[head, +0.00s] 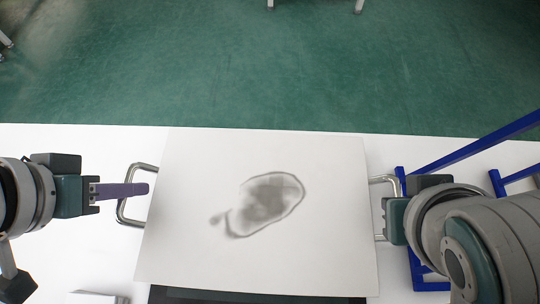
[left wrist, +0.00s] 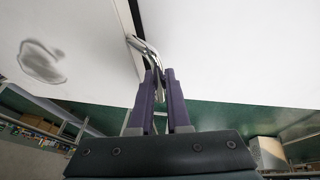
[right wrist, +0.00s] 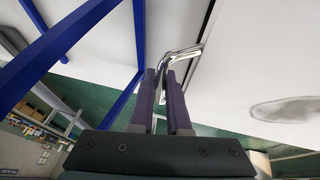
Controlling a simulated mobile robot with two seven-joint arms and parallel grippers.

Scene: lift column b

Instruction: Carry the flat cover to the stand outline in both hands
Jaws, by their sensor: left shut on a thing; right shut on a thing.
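The flat cover (head: 200,260) is a white board with a bent metal handle on each short side and a grey oval smudge on its face. My left gripper (head: 146,189) is shut on the left handle (head: 122,208); this grip also shows in the left wrist view (left wrist: 158,78). My right gripper (right wrist: 163,78) is shut on the right handle (right wrist: 186,52). In the head view my right arm hides part of that handle. The cover looks level over the white table; whether it touches the table is unclear. I cannot make out a stand outline.
Blue tubes (head: 480,143) form a frame at the right, close beside my right gripper and arm. A dark strip (head: 260,298) shows past the cover's near edge. The white table (head: 80,140) is bare at the far left. Green floor (head: 270,80) lies beyond.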

